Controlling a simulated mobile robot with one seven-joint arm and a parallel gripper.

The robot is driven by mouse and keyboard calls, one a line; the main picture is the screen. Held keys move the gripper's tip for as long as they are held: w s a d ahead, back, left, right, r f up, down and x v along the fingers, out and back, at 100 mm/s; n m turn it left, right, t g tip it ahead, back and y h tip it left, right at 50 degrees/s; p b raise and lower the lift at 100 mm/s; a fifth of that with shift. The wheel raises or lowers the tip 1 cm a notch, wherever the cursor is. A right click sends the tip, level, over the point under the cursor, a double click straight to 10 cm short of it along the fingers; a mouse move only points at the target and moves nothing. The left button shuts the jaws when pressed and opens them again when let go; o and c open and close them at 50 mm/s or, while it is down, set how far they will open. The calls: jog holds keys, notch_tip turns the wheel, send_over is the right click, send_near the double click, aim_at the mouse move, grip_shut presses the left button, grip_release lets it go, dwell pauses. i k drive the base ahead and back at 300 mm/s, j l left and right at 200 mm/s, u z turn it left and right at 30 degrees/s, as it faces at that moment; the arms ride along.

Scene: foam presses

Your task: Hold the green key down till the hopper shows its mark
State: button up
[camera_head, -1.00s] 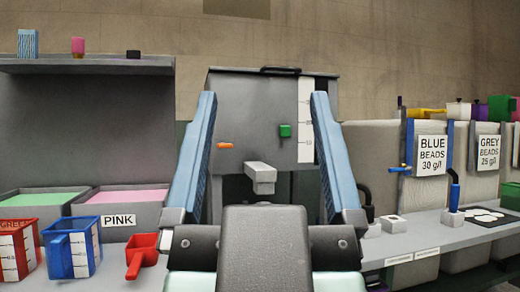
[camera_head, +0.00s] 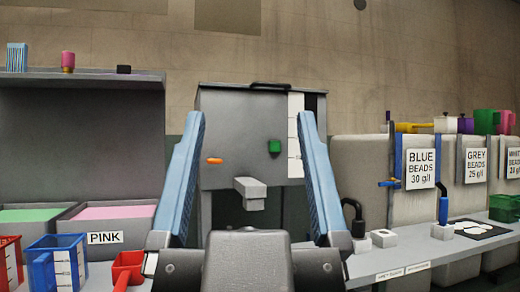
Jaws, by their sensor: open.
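The grey hopper (camera_head: 237,125) stands straight ahead, with a small green key (camera_head: 274,146) on the right part of its front face. A white scale strip (camera_head: 294,120) with ticks runs down the hopper's right side, partly hidden by my right finger. An orange piece (camera_head: 215,161) sits on the front face at left, and a grey spout (camera_head: 250,190) juts out below. My gripper (camera_head: 253,135) is open and empty, its two blue fingers framing the hopper front in the view. The green key shows between the fingers; I see no finger on it.
At left are bins of green and pink material, a PINK label (camera_head: 105,238), a blue measuring jug (camera_head: 58,262) and a red scoop (camera_head: 127,267) under a shelf (camera_head: 80,76). At right are BLUE BEADS (camera_head: 420,169) and GREY BEADS (camera_head: 475,160) containers and a counter with white blocks (camera_head: 384,238).

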aim_at(275, 145)
jog(key=i+z, duration=0.2)
jog(key=i, duration=0.35)
jog(key=i+z, duration=0.2)
jog(key=i, duration=0.35)
jog(key=i+j+z, duration=0.25)
jog(key=i, duration=0.3)
